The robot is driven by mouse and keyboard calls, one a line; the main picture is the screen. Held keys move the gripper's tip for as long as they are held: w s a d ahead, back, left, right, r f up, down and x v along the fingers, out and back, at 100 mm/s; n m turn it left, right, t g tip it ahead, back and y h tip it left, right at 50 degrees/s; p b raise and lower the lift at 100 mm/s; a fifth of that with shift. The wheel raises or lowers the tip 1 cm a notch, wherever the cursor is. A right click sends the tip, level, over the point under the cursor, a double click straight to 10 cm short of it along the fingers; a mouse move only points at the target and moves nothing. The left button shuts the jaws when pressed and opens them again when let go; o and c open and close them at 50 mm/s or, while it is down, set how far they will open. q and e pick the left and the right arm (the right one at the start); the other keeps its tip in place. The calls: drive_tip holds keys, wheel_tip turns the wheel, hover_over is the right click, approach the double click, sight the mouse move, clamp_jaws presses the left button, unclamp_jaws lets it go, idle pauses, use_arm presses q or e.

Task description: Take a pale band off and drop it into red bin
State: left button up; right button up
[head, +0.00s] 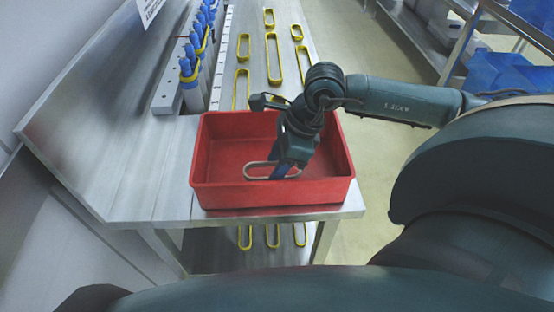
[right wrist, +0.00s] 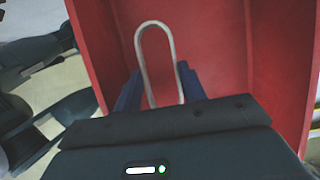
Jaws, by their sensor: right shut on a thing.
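The red bin (head: 272,196) stands at the near end of the steel table. My right gripper (head: 280,172) reaches down into the bin's opening, fingers pointing down. It is shut on a pale band (head: 258,164), a long narrow loop. In the right wrist view the pale band (right wrist: 157,50) sticks out past the blue fingers (right wrist: 160,92), with the red bin (right wrist: 205,45) behind it. I cannot tell whether the band touches the bin floor. My left gripper is not in view.
Several yellow bands (head: 273,58) lie on the table beyond the bin, and more hang below its near edge. A grey rack with blue-topped posts (head: 190,72) stands at the left. Blue crates (head: 510,75) sit on a shelf at the far right.

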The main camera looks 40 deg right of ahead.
drive_tip(key=o, duration=1)
drive_tip(key=shift+o, duration=0.2)
drive_tip(key=v, duration=1.3)
drive_tip(key=shift+s, duration=0.15)
